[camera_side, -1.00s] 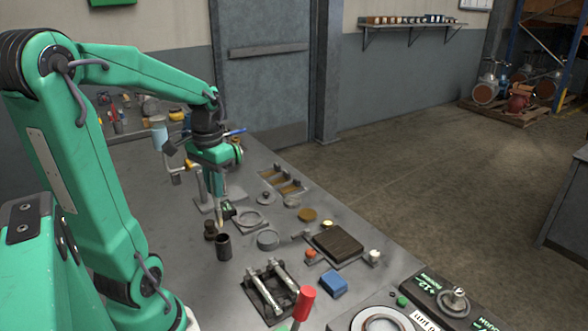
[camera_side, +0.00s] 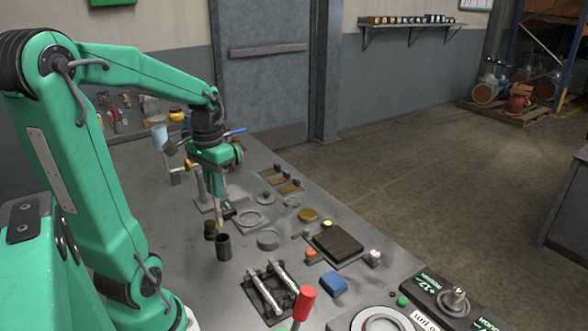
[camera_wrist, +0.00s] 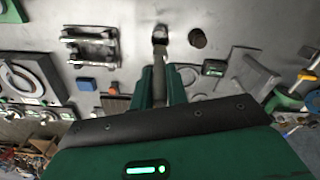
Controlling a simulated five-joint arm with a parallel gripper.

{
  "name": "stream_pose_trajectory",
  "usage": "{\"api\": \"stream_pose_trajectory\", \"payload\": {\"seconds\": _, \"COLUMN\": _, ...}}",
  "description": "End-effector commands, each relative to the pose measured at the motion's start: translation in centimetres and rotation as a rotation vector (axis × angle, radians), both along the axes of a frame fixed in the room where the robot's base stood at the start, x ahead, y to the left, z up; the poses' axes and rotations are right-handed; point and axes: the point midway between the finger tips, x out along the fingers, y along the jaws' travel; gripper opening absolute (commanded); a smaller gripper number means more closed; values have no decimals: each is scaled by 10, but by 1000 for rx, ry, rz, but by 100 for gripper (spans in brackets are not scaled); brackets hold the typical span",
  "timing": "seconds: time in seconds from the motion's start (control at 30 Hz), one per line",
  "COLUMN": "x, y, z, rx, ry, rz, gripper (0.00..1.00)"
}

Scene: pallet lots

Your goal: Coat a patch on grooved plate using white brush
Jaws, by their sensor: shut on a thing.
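My gripper (camera_side: 214,188) is shut on the brush (camera_side: 217,213), which hangs tip down with a pale shaft. In the wrist view my gripper's fingers (camera_wrist: 162,84) pinch the brush (camera_wrist: 160,66), which looks grey there. Its lower end lines up with the mouth of a dark cup (camera_side: 223,248); I cannot tell whether it is inside or just above. The cup also shows in the wrist view (camera_wrist: 160,32). The dark brown grooved plate (camera_side: 338,243) lies flat on its holder, away to the right of the brush. The wrist view shows only part of it.
A dark round pot (camera_side: 210,229) stands beside the cup. A grey ring (camera_side: 268,239), a two-rail fixture (camera_side: 268,289), a blue block (camera_side: 333,285) and a red-handled lever (camera_side: 304,302) stand nearby. A red knob (camera_side: 310,253) and a white knob (camera_side: 375,257) flank the plate.

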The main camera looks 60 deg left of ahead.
Motion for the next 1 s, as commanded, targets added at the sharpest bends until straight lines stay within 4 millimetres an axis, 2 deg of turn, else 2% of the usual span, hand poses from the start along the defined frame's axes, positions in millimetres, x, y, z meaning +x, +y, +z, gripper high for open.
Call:
{"api": "stream_pose_trajectory", "payload": {"seconds": 0.37, "x": 1, "y": 0, "z": 0, "rx": 0, "ry": 0, "rz": 0, "gripper": 0}}
{"api": "stream_pose_trajectory", "payload": {"seconds": 0.53, "x": 10, "y": 0, "z": 0, "rx": 0, "ry": 1, "rz": -2, "gripper": 0}}
{"api": "stream_pose_trajectory", "payload": {"seconds": 0.67, "x": 26, "y": 0, "z": -1, "rx": -2, "ry": 2, "rz": -4, "gripper": 0}}
{"api": "stream_pose_trajectory", "payload": {"seconds": 1.0, "x": 92, "y": -11, "z": -7, "rx": -1, "ry": 2, "rz": -5, "gripper": 0}}
